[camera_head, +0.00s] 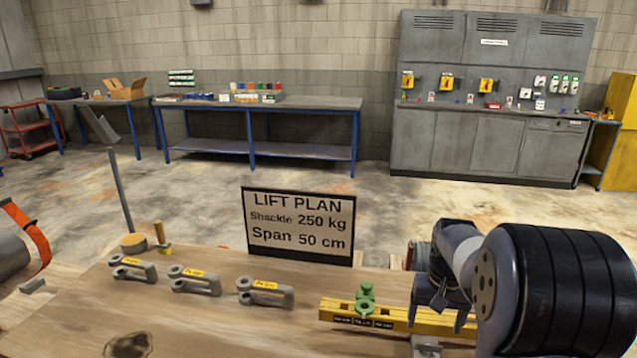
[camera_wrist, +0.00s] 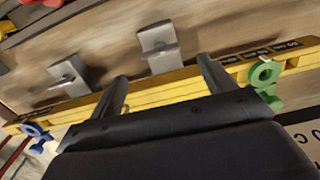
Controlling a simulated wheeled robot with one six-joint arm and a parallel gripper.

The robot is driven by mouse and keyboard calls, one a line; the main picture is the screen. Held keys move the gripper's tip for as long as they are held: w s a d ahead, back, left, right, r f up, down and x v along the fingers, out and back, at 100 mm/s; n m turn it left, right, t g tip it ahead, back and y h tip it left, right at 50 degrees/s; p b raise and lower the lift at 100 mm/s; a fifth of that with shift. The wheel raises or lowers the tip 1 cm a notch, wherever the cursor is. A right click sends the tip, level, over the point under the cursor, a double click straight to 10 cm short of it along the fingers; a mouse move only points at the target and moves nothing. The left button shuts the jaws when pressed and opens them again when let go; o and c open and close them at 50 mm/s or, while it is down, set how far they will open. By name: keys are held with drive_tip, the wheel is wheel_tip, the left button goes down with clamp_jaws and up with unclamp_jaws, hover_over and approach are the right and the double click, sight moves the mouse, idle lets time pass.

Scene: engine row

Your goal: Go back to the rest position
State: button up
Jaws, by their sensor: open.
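My gripper (camera_head: 440,308) is at the right of the head view, over the right part of the yellow beam (camera_head: 395,317). In the wrist view my gripper (camera_wrist: 165,90) has its two fingers apart with nothing held between them. The beam (camera_wrist: 150,94) passes behind the fingers there. I cannot tell whether the fingers touch it. A green shackle (camera_head: 365,298) is on the beam, left of my gripper; it also shows in the wrist view (camera_wrist: 265,75). A blue shackle (camera_wrist: 36,132) is at the beam's other end.
Several grey tagged shackles (camera_head: 264,293) lie on the wooden table (camera_head: 215,322). A "LIFT PLAN" sign (camera_head: 298,224) stands at the table's far edge. Two grey brackets (camera_wrist: 160,46) are beside the beam. A blue-legged bench (camera_head: 262,148) and grey cabinets (camera_head: 488,143) stand along the far wall.

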sight(429, 345)
wheel_tip(429, 345, down, 7)
drive_tip(key=shift+w+r+n, duration=0.1)
drive_tip(key=shift+r+n, duration=0.05)
drive_tip(key=shift+n, duration=0.85)
